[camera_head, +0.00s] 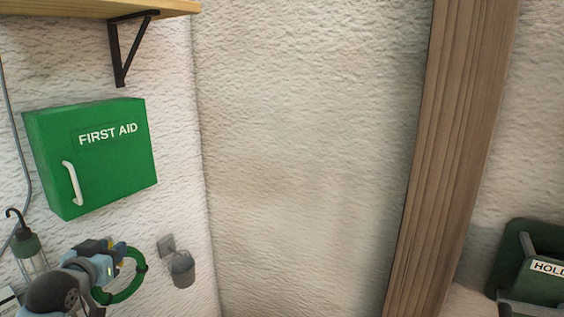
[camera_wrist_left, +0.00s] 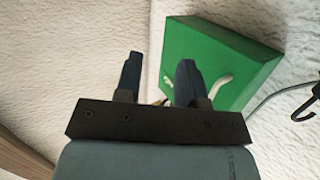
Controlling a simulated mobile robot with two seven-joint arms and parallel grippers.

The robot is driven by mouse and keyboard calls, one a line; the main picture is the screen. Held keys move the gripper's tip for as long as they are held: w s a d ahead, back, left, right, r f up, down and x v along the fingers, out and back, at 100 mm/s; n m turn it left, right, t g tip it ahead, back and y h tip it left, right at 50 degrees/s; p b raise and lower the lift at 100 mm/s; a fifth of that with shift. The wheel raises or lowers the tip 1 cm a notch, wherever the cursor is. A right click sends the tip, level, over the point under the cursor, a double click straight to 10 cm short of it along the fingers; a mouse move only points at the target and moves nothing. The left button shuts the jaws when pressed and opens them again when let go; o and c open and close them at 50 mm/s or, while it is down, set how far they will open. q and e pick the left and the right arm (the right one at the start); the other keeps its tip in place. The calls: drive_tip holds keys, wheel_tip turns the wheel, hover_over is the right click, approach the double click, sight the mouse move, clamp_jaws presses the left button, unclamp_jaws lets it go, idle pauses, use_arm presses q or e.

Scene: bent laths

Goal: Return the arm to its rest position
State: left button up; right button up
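My left arm comes in at the lower left of the head view, with its gripper (camera_head: 118,252) below the green first aid box (camera_head: 110,160). In the left wrist view the two dark fingers of this gripper (camera_wrist_left: 158,78) stand apart with nothing seen between them. The first aid box (camera_wrist_left: 225,55) shows beyond the fingers there, with its pale handle partly hidden by one finger. My right gripper is not in view.
A green ring (camera_head: 134,290) shows beside the left gripper; I cannot tell what bears it. A small grey pot (camera_head: 182,270) hangs on the wall to its right. A lamp (camera_head: 27,250) hangs at left. A wooden post (camera_head: 450,150) and a dark green holder (camera_head: 540,285) stand right.

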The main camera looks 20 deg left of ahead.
use_arm(q)
drive_tip(key=s+d+f+m+g+h+p, duration=0.25)
drive_tip(key=d+f+m+h, duration=0.2)
drive_tip(key=d+f, duration=1.45)
drive_tip(key=s+d+f+h+p, duration=0.1)
drive_tip(key=s+d+f+h, duration=0.1)
drive_tip(key=s+d+f, duration=0.3)
drive_tip(key=s+d+f+m+g+h, duration=0.1)
drive_tip(key=s+d+f+h, duration=0.1)
drive_tip(key=s+d+f, duration=0.4)
drive_tip(key=d, duration=0.5)
drive_tip(key=shift+d+f+p, duration=0.15)
drive_tip(key=shift+f+p, duration=0.05)
drive_tip(key=shift+p, duration=0.15)
drive_tip(key=shift+s+g, duration=0.1)
drive_tip(key=shift+g, duration=0.15)
